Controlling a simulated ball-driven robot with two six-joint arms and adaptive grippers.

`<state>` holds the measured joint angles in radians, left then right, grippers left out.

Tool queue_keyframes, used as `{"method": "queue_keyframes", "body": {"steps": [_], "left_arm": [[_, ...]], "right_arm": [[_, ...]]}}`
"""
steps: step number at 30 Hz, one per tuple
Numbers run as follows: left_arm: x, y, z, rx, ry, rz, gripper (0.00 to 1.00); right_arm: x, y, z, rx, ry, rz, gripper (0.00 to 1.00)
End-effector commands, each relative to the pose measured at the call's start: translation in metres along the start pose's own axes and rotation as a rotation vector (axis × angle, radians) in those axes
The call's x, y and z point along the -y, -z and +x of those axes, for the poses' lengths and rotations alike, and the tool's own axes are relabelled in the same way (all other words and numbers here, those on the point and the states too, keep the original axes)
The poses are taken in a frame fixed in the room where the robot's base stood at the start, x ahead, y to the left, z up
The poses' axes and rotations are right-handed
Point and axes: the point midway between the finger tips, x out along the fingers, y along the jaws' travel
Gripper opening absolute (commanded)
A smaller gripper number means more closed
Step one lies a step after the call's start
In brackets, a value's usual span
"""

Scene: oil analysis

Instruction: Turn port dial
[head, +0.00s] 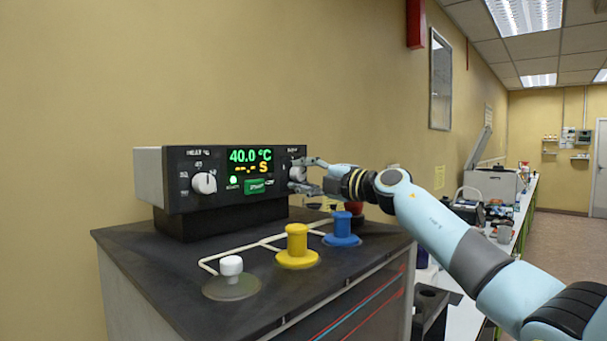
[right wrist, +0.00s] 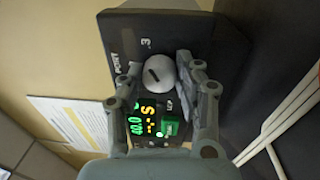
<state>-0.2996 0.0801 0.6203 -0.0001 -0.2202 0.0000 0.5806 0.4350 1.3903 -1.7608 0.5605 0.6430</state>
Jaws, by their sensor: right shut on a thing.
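The port dial (right wrist: 160,72) is a round pale knob with a dark pointer mark, on the dark front panel of the control unit (head: 220,196). In the right wrist view the word PORT and a 3 show on the panel near it. My right gripper (head: 298,174) is at the right end of the panel. In the right wrist view its fingers (right wrist: 161,76) lie on both sides of the dial, shut on it. In the head view the fingers largely hide the dial. My left gripper is in neither view.
The left dial (head: 204,183) and a lit display (head: 250,160) reading 40.0 °C are on the same panel. Below stand a white-topped knob (head: 231,266), a yellow post (head: 297,243) and a blue post (head: 342,228) on the dark cabinet top (head: 150,262).

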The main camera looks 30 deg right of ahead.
Motion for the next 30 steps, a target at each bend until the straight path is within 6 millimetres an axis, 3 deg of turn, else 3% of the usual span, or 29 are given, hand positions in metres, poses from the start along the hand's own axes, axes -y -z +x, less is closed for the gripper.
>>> {"method": "queue_keyframes", "body": {"steps": [15,16,20,30], "left_arm": [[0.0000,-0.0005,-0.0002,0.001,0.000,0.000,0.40],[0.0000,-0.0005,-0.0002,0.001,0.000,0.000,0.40],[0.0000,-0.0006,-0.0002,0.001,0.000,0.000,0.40],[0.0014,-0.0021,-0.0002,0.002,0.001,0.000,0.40]], "right_arm": [[0.0001,-0.0002,0.0000,0.002,0.000,0.019,0.02],[0.0001,-0.0002,0.0000,0.002,0.000,0.019,0.38],[0.0001,-0.0001,0.0000,0.002,0.000,0.018,0.55],[0.0002,-0.0005,-0.0034,0.002,0.000,0.016,0.57]]}}
